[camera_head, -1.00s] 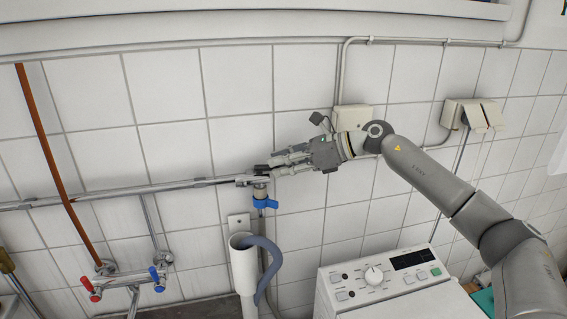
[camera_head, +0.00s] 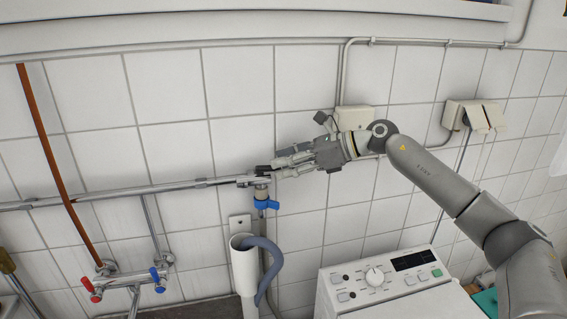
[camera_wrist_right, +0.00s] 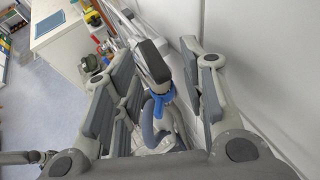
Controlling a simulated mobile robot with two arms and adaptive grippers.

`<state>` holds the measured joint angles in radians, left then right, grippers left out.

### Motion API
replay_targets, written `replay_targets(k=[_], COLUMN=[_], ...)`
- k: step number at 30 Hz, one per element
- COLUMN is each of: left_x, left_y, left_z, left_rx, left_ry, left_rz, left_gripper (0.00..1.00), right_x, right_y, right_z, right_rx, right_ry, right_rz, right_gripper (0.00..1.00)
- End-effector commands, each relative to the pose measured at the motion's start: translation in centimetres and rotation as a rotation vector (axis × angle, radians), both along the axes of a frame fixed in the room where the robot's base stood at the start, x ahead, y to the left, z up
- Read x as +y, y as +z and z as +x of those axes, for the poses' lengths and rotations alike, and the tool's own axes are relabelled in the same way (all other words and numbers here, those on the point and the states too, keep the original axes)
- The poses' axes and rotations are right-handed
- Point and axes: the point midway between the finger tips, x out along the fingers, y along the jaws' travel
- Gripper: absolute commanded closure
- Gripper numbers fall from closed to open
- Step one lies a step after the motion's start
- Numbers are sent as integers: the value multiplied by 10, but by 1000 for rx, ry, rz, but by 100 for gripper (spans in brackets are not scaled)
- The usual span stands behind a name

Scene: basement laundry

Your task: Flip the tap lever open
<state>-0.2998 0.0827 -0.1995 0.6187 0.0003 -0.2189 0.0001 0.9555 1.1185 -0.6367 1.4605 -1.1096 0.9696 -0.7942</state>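The tap (camera_head: 260,190) sits at the right end of the metal wall pipe, with a blue handle (camera_head: 267,204) below and a small black lever (camera_head: 263,168) on top. In the right wrist view the black lever (camera_wrist_right: 152,61) shows between the fingers, with the blue part (camera_wrist_right: 159,104) beyond it. My right gripper (camera_head: 277,166) comes from the right, its fingertips beside the tap's top. It is open; the wrist view shows its fingers (camera_wrist_right: 165,85) apart on both sides of the lever. Contact cannot be told.
A white drain pipe (camera_head: 244,270) with a grey hose (camera_head: 271,260) stands below the tap. A white washing machine (camera_head: 385,300) is at lower right. A second tap with red and blue handles (camera_head: 128,282) is at lower left. A socket box (camera_head: 353,117) sits behind my wrist.

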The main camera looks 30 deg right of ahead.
Motion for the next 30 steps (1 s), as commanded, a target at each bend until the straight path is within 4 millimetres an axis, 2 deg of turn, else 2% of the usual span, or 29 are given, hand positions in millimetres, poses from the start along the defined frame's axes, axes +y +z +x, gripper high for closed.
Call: replay_targets(k=[9,15,21,30], left_x=[-2,-2,-2,-3], left_y=[0,0,0,0], left_z=[0,0,0,0], left_rx=[0,1,0,0], left_ry=[0,0,0,0], left_rz=[-2,-3,-3,-3], left_gripper=[60,60,60,60], right_x=[-46,-68,-76,-77], right_y=[24,36,42,42], right_z=[-40,-60,-68,-68], right_rx=[2,3,0,1], right_ry=[-5,-4,-1,-2], right_rz=[-4,-2,-1,-2], right_gripper=[61,61,61,62])
